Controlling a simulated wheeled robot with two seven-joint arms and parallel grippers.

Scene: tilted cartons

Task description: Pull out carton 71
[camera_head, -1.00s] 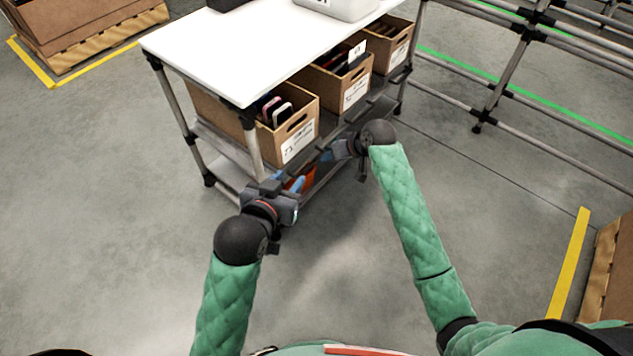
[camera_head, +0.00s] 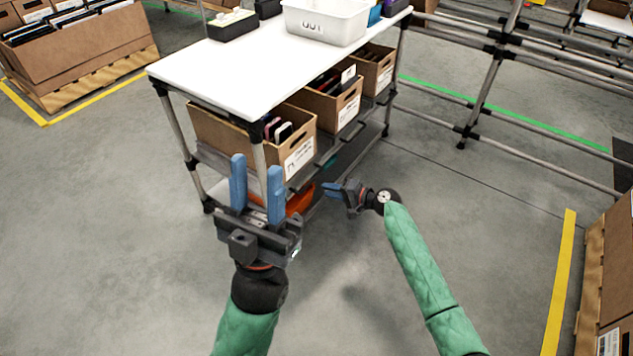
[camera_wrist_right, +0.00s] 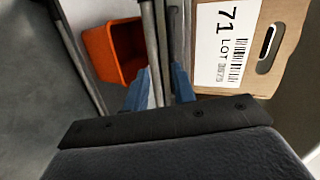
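Carton 71 (camera_head: 275,152) is the nearest of the brown cartons on the tilted shelf under the white tabletop, with phone-like items inside. Its front, with the 71 label and an oval handle hole, also shows in the right wrist view (camera_wrist_right: 235,82). My left gripper (camera_head: 256,165) is open, its blue fingers pointing up in front of the table's near corner post, left of the carton's labelled front. My right gripper (camera_head: 333,189) is open, lower and to the right of the carton, apart from it. Its blue fingers (camera_wrist_right: 158,88) show against shelf tubes in the right wrist view.
Two more cartons (camera_head: 334,105) (camera_head: 375,72) stand farther along the shelf. An orange bin (camera_head: 301,200) sits on the lower level. A white bin (camera_head: 325,22) and a dark tray (camera_head: 232,25) stand on the tabletop (camera_head: 235,70). Floor ahead is clear.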

